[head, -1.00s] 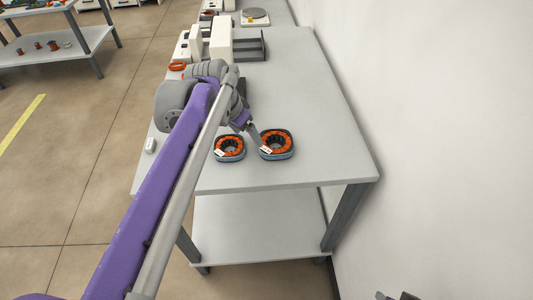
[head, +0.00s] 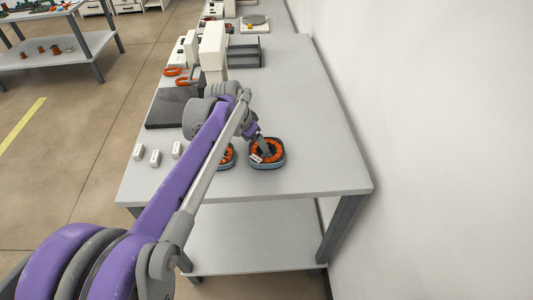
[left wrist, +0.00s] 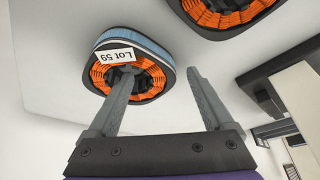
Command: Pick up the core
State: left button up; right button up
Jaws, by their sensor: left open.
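The right core (head: 274,163) carries a white label. The left core (head: 229,161) is partly hidden behind my left arm. My left gripper (head: 263,147) is at the right core. In the left wrist view the gripper (left wrist: 160,75) is open, one finger over the centre hole of the core marked "Lot 59" (left wrist: 156,50), the other outside its rim. I cannot tell how deep the first finger reaches. The second core (left wrist: 225,12) is cut off at the top. My right gripper is out of view.
Several small white blocks (head: 155,158) stand near the table's left edge. A dark flat pad (head: 170,107) lies behind them. White machines (head: 213,50) and a dark tray (head: 245,52) are farther back. The table's right side is clear, beside a wall.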

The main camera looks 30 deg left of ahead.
pick_arm(q)
jog(key=shift+w+f, duration=0.15)
jog(key=shift+f, duration=0.15)
grip_shut()
jog(key=shift+r, duration=0.1)
dwell(1.1)
